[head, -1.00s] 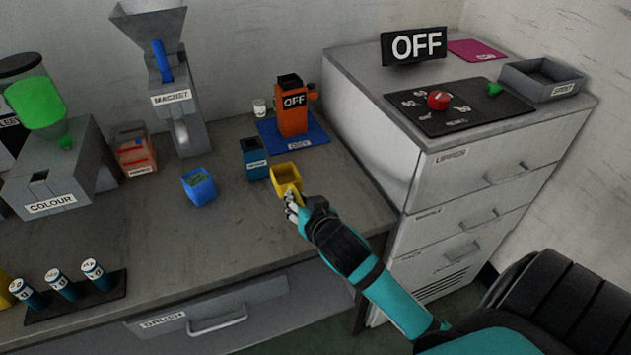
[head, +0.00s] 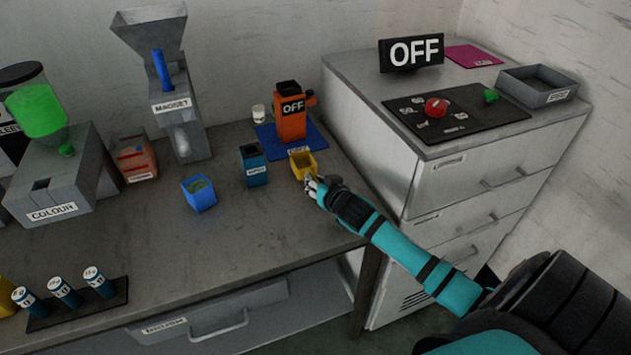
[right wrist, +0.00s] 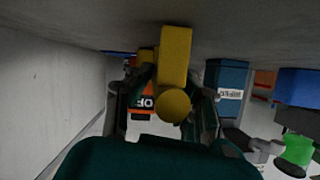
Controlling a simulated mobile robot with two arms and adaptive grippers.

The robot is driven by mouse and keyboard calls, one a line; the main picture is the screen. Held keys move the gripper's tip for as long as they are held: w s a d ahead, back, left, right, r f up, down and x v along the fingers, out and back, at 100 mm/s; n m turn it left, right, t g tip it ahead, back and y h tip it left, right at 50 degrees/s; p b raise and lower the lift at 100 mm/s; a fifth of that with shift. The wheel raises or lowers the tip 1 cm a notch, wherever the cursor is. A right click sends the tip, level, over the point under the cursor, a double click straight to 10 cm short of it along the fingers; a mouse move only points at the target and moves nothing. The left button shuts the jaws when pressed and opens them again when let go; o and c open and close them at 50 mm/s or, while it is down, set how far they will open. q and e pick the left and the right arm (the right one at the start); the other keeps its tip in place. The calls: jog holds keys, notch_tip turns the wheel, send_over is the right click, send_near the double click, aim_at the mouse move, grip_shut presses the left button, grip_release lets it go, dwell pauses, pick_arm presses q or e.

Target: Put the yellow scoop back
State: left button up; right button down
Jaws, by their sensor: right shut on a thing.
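The yellow scoop (head: 302,163) is in my right gripper (head: 312,185), upright with its open top showing, at the right part of the bench. In the right wrist view the scoop (right wrist: 175,55) and its round handle end (right wrist: 172,105) sit between the fingers of my right gripper (right wrist: 172,92). I cannot tell whether its base touches the bench. The scoop is just in front of a blue mat (head: 318,140) bearing an orange machine (head: 290,118) with an OFF sign. My left gripper is not in view.
A dark blue container (head: 253,170) stands left of the scoop, and a blue scoop-like box (head: 199,195) farther left. A small glass (head: 258,112) is beside the orange machine. The grey cabinet (head: 385,165) rises close on the right.

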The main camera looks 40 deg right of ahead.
jog(key=shift+f, duration=0.15)
jog(key=c, duration=1.2)
grip_release()
jog(key=shift+c, duration=0.2)
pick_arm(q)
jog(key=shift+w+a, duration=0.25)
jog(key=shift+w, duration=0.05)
pick_arm(e)
jog(key=shift+r, duration=0.2)
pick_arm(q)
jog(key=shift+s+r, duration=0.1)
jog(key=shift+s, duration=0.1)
pick_arm(e)
jog(key=v, duration=1.2)
jog(key=shift+d, duration=0.1)
